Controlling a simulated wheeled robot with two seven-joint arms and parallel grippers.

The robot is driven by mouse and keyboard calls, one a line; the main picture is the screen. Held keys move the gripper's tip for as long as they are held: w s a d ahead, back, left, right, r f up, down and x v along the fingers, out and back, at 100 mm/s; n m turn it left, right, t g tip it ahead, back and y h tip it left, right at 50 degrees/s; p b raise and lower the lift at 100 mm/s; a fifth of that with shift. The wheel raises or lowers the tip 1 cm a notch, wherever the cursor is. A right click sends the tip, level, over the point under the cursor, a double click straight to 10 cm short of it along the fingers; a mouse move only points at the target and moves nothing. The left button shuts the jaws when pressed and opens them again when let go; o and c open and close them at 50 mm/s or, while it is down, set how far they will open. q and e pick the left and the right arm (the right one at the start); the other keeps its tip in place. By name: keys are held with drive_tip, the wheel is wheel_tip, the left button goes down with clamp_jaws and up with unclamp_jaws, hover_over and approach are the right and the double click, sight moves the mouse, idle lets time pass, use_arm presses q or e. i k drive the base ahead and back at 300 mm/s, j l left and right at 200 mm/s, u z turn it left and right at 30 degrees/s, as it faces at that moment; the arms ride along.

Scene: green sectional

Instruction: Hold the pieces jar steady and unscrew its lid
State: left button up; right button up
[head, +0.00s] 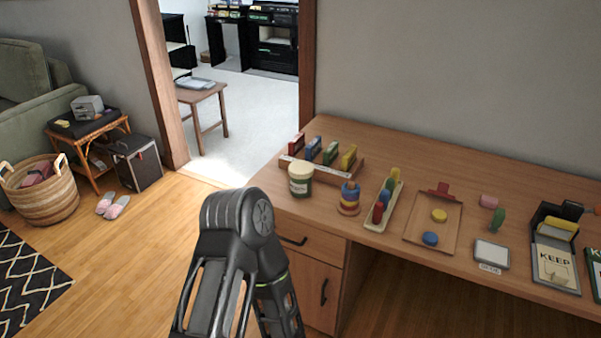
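The pieces jar (300,183) stands upright near the left front corner of the wooden desk. It has a cream lid (300,170) on top and a dark green label band around a pale body. A dark jointed link of one of my arms rises from the bottom of the view, in front of and below the desk's left end. Neither gripper shows in the head view, and nothing of mine is touching the jar.
Right of the jar are a stack of coloured rings (349,200), a tray of pegs (372,224) and a clipboard (415,240). A rack of coloured pieces (350,171) stands behind it. The floor left of the desk is open; a basket (47,198) stands farther left.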

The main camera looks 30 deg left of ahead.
sight(299, 189)
drive_tip(key=i+j+z, duration=0.15)
drive_tip(key=j+z, duration=0.15)
drive_tip(key=j, duration=1.25)
drive_tip(key=j+z, duration=0.3)
drive_tip(key=j, duration=1.25)
